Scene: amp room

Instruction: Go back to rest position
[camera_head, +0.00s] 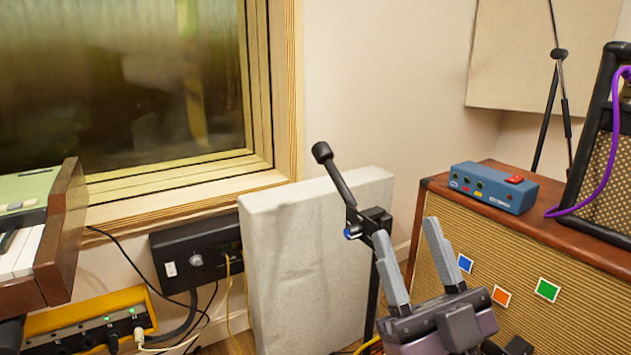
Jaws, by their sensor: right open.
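My right gripper (412,270) is in the lower middle-right of the head view, its two grey fingers pointing up and spread apart. It is open with nothing between the fingers. Behind its left finger stands a black microphone (335,172) on a stand, tilted up to the left. I cannot tell whether the finger touches the stand. My left gripper is not in view.
A wood-edged amp cabinet (520,285) stands right of the gripper, with a blue pedal box (494,187) and a black amp (606,175) on top. A grey panel (300,260) leans at the wall. A keyboard (40,235) is at left, above a yellow box (85,315).

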